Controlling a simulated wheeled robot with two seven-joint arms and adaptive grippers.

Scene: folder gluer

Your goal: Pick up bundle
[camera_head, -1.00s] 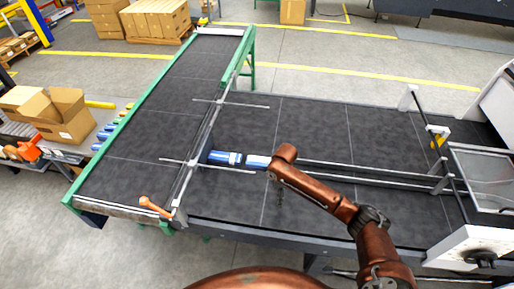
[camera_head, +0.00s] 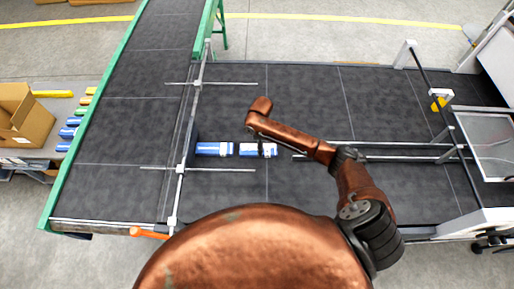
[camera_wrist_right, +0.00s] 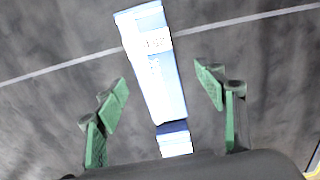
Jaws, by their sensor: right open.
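Two blue-and-white bundles lie end to end on the dark belt in the head view, the left one (camera_head: 214,149) and the right one (camera_head: 258,150), with a small gap between them. My right arm reaches in over the right bundle and partly covers it. In the right wrist view, my right gripper (camera_wrist_right: 164,86) is open, with green finger pads on either side of a long blue-and-white bundle (camera_wrist_right: 150,60). The pads are apart from it. Part of another bundle (camera_wrist_right: 174,140) shows nearer the palm. My left gripper is not in view.
Thin metal guide rods (camera_head: 212,84) cross the belt near the bundles, joined to a long rail (camera_head: 187,140). A metal frame (camera_head: 484,145) stands at the right. An open cardboard box (camera_head: 22,118) is at the left. The belt (camera_head: 310,90) behind my arm is clear.

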